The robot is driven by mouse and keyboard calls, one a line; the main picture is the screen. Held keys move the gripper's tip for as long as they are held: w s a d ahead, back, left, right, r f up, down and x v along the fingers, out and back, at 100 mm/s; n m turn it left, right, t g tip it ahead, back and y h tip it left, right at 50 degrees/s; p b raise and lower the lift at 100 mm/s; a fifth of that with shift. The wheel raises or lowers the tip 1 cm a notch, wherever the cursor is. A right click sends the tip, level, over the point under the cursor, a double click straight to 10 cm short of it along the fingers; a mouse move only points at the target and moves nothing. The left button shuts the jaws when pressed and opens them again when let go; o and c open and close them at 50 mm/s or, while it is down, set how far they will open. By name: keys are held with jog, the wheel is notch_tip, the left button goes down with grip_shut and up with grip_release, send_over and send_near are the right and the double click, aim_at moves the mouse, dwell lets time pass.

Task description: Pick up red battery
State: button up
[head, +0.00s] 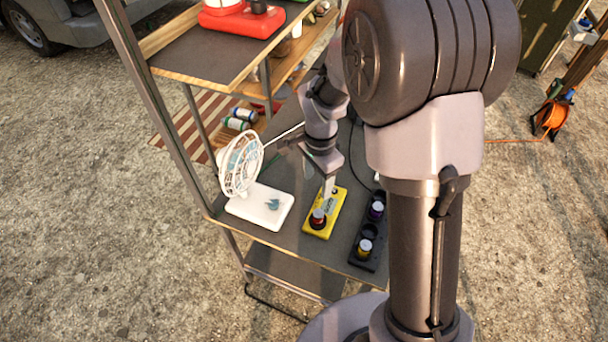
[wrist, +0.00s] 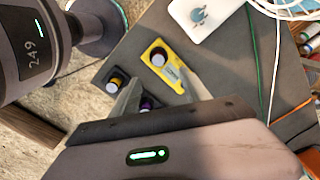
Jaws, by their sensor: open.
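The red battery (head: 318,218) stands upright at the near end of a yellow holder (head: 325,228) on the shelf. It also shows in the wrist view (wrist: 158,59), mostly its pale top. My gripper (head: 328,190) is above the far part of the yellow holder. In the wrist view its two fingers are apart with nothing held between them (wrist: 160,80), and the red battery lies beyond the fingertips. The arm partly hides the far end of the holder in the head view.
A black holder (head: 356,259) right of the yellow one carries a purple battery (head: 376,210) and a yellow battery (head: 365,247). A white fan (head: 241,165) on a white base (head: 250,210) stands to the left. Shelf posts and an upper shelf (head: 210,55) rise at the left.

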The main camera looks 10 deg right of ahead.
jog(key=b, duration=0.4)
send_near(319, 212)
notch_tip(319, 212, down, 5)
jog(key=shift+f, duration=0.2)
notch_tip(319, 212, down, 6)
jog(key=shift+r+b, duration=0.15)
jog(key=shift+b, duration=1.1)
jog(key=shift+s+r, duration=0.1)
jog(key=shift+r, duration=0.1)
jog(key=shift+c, duration=0.4)
grip_shut()
